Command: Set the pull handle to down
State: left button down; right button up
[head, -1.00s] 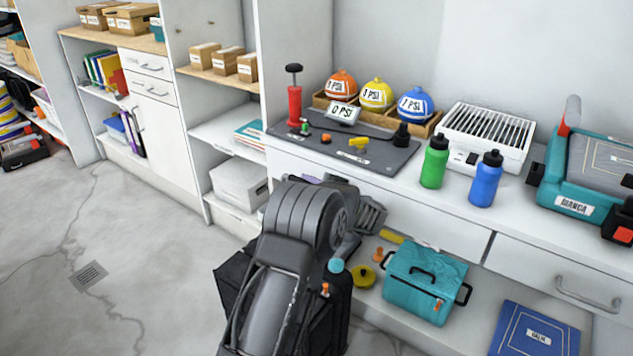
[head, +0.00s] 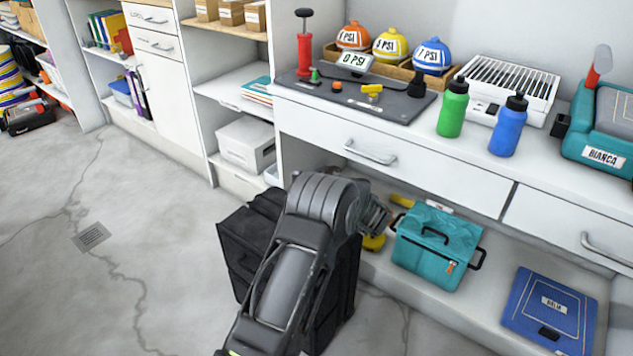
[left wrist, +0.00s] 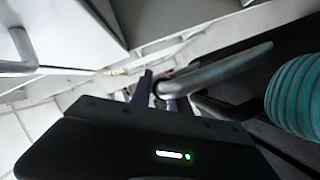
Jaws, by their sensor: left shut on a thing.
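A black box-shaped bag (head: 240,250) stands on the floor in front of the bench, partly hidden by my left arm. In the left wrist view a grey curved bar handle (left wrist: 228,68) crosses a dark surface, and it looks like the pull handle. My left gripper (left wrist: 158,88) is shut on it near the bar's left end; the exact contact is dark and small. In the head view my left gripper (head: 375,215) is mostly hidden behind its own wrist, and the handle is hidden there too. My right gripper is not in view.
A teal cooler bag (head: 438,262) and a blue folder (head: 550,305) lie on the low shelf right of my arm. A drawer handle (head: 370,155) juts out above. A teal ribbed object (left wrist: 297,95) is close in the left wrist view. Floor to the left is clear.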

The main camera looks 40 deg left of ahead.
pick_arm(q)
jog(key=c, duration=1.3)
grip_release()
jog(key=shift+o, duration=0.2)
jog(key=shift+r, duration=0.1)
jog(key=p+v, duration=0.1)
jog(key=v, duration=0.6)
jog(key=shift+d+p, duration=0.4)
jog(key=shift+s, duration=0.15)
